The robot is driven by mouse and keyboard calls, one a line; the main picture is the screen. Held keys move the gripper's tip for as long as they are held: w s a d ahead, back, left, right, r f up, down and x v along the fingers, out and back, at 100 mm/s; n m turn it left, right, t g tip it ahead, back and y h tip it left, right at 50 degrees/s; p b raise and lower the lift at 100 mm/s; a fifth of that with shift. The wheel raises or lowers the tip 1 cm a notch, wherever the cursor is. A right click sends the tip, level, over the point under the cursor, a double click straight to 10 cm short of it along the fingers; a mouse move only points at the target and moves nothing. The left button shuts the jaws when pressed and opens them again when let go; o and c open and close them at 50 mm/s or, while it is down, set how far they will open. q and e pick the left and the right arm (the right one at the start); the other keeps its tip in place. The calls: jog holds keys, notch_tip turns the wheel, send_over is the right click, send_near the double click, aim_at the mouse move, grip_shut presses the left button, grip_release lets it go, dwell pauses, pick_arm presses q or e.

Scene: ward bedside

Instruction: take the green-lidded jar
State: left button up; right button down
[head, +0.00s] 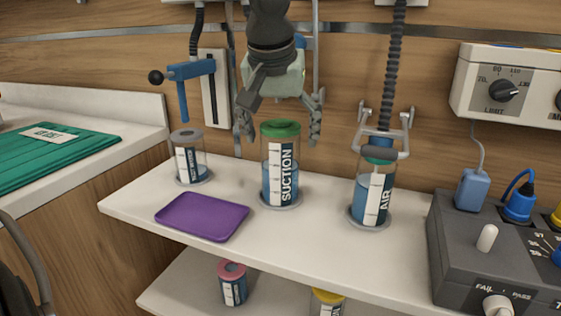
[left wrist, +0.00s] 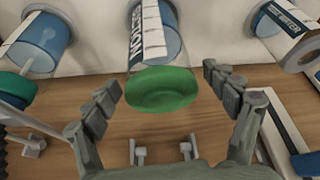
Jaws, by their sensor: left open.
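The green-lidded jar (head: 281,170) stands upright on the white shelf, with blue liquid inside and a SUCTION label. Its green lid (left wrist: 163,88) is near the centre of the left wrist view. My left gripper (head: 279,128) comes down from above and is open, with one finger on each side of the lid. In the left wrist view, gaps show between the lid and both fingers (left wrist: 165,84), so it is not gripped. My right gripper is not in view.
A grey-lidded jar (head: 188,160) stands left and an AIR jar (head: 371,195) with a darker teal lid stands right, below a wall bracket (head: 384,130) and hose. A purple tray (head: 202,217) lies in front. A grey control box (head: 490,250) is at the right.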

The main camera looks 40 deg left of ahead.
pick_arm(q)
jog(key=x, duration=0.3)
jog(key=shift+w+a+f, duration=0.1)
jog(key=shift+w+f, duration=0.05)
jog(key=shift+f, duration=0.05)
jog(key=shift+c, duration=0.3)
jog(key=c, duration=1.5)
jog(key=shift+r, duration=0.1)
jog(key=shift+c, duration=0.2)
jog(key=shift+r, duration=0.1)
